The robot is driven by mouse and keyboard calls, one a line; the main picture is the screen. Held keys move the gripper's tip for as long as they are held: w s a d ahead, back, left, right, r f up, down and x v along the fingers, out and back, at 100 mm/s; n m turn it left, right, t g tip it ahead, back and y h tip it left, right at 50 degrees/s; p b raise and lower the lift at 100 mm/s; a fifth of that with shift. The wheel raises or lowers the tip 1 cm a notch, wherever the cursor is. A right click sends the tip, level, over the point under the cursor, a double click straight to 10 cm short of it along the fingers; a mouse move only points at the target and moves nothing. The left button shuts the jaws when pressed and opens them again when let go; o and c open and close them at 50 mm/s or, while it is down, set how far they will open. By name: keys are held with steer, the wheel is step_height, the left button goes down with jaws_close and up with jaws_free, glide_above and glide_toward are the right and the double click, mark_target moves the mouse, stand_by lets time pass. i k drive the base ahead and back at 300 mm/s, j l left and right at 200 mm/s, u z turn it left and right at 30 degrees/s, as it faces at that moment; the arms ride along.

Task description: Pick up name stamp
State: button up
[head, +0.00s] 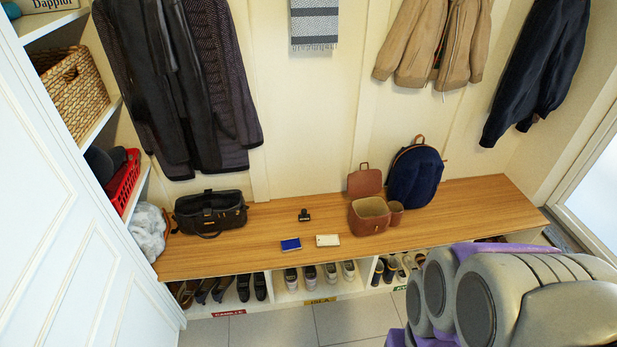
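A small black object with a handle, which looks like the name stamp (304,215), stands on the wooden bench top (480,205) near its middle. In front of it lie a small blue flat box or pad (290,244) and a small whitish flat box (327,240). Nothing touches the stamp. My grey and purple arm fills the lower right corner of the head view, well apart from the stamp. My gripper's fingers do not show.
A black bag (210,212) stands at the bench's left. A brown open bag (369,214) and a navy backpack (416,177) stand right of the stamp. Cubbies below hold several shoes (309,277). Coats (175,80) hang above. A white door (70,200) is at left.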

mark_target(306, 217)
steer(key=i+u, duration=0.1)
steer(key=i, duration=0.7)
steer(key=i+l+u, duration=0.15)
steer(key=i, duration=0.65)
steer(key=i+l+u, duration=0.15)
steer(key=k+j, duration=0.05)
